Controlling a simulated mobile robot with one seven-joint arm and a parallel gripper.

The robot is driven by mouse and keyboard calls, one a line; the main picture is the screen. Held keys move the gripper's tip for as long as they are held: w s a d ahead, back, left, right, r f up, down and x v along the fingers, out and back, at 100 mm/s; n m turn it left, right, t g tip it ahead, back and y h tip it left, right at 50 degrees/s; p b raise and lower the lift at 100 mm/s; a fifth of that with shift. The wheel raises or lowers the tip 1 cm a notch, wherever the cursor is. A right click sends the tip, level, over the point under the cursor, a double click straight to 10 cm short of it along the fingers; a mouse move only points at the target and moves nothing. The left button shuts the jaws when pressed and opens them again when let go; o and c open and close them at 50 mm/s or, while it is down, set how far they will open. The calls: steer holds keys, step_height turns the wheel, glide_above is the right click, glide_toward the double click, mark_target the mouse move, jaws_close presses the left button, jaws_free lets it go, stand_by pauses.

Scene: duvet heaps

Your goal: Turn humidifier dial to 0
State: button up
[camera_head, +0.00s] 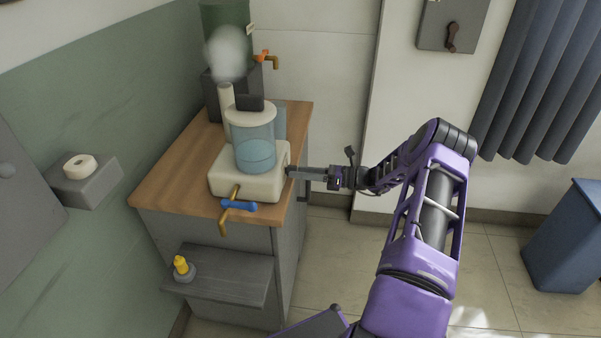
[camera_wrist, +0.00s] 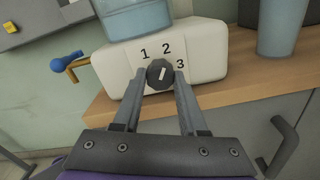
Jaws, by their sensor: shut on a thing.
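The humidifier (camera_head: 232,180) has a cream base and a clear blue water tank (camera_head: 255,150), with white mist above its spout. It stands on a wooden counter. Its dark dial (camera_wrist: 160,73) is on the base's side face, with the numbers 1, 2 and 3 around it. A pale mark on the dial slants up to the right, roughly between 2 and 3. No 0 shows; the left finger covers part of the face beside the dial. My gripper (camera_wrist: 161,76) is shut on the dial, one finger on each side. In the head view my gripper (camera_head: 291,173) meets the base's right side and hides the dial.
A brass pipe with a blue handle (camera_head: 239,205) stands at the counter's front edge. A dark green tank (camera_head: 226,22) with an orange-handled tap is behind. A cabinet handle (camera_wrist: 280,147) sits below the counter. A blue bin (camera_head: 565,240) is at right; the floor between is clear.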

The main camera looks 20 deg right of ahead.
jaws_close()
steer(key=shift+f+n+b, duration=0.1)
steer(key=shift+n+b, duration=0.2)
steer(key=n+b, duration=0.7)
steer(key=n, duration=1.6)
steer(key=shift+d+b, duration=0.1)
steer(key=shift+b, duration=0.25)
steer(key=shift+n, duration=0.3)
